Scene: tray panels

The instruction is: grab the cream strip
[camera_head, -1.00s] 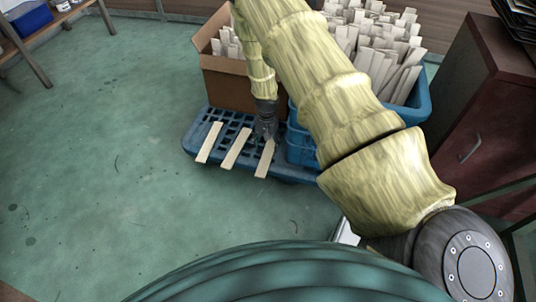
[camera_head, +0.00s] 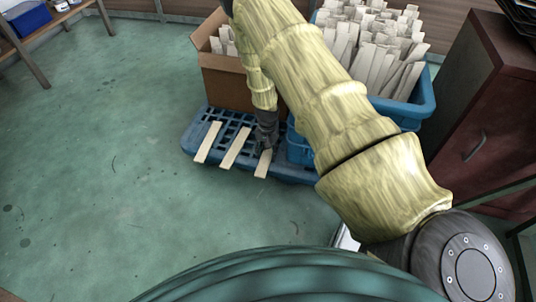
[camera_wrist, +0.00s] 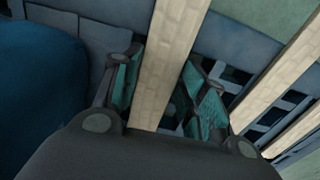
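Three cream strips lie side by side on the blue pallet (camera_head: 190,141) in the head view: a left one (camera_head: 207,142), a middle one (camera_head: 235,148) and a right one (camera_head: 263,164). My gripper (camera_head: 265,148) is over the far part of the right strip and hides it there. In the wrist view, this strip (camera_wrist: 170,50) runs between the two teal-padded fingers of my gripper (camera_wrist: 165,88). The fingers are open, one on each side, with a gap visible to the right. Whether the fingertips reach the strip's level is unclear.
A cardboard box (camera_head: 228,82) with pale strips stands at the back of the pallet. A blue crate (camera_head: 417,108) full of strips is to the right, partly behind my arm. A dark red cabinet (camera_head: 480,130) stands farther right. Green floor is free at left.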

